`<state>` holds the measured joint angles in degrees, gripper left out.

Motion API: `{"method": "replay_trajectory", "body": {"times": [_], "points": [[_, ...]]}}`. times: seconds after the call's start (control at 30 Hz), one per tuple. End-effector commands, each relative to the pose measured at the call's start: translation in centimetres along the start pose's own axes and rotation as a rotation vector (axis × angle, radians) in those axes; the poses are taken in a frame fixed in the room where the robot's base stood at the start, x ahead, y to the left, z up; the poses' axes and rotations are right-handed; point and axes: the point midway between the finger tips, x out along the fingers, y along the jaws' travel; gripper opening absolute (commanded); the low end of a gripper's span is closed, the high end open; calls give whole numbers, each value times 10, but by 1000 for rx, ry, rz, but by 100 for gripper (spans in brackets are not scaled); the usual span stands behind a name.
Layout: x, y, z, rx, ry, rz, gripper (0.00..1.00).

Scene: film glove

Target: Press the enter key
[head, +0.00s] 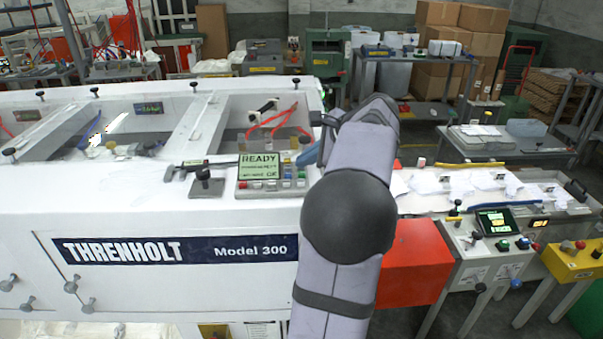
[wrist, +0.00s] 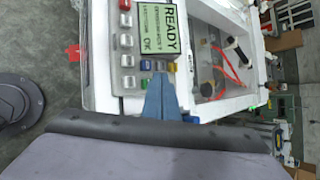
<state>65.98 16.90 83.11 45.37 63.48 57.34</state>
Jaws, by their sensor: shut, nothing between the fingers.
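The control panel (head: 244,192) sits on top of the white machine, with a green display (head: 259,166) reading "READY" and "OK". Small keys (head: 287,183) in several colours lie beside and below the display. In the wrist view the panel (wrist: 116,72) appears turned on its side, with a red key (wrist: 124,5), grey keys (wrist: 127,40) and a yellow key (wrist: 145,65). No enter label is legible. My gripper (wrist: 160,80) is shut and empty, its blue fingers at the panel's edge near the yellow key. Whether it touches is unclear. In the head view my arm partly hides the gripper (head: 304,158).
A black knob (head: 205,178) on a grey plate stands left of the panel. An open bay (head: 265,118) with red cables lies behind it. A red box (head: 414,262) and a bench with controls (head: 487,245) stand to the right.

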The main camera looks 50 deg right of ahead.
Motion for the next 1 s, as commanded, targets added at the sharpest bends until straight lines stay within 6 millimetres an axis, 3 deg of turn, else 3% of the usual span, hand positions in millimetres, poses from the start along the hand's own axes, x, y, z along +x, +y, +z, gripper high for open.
{"method": "replay_trajectory", "body": {"times": [1.0], "points": [[6,5,-5,0,0,0,0]]}}
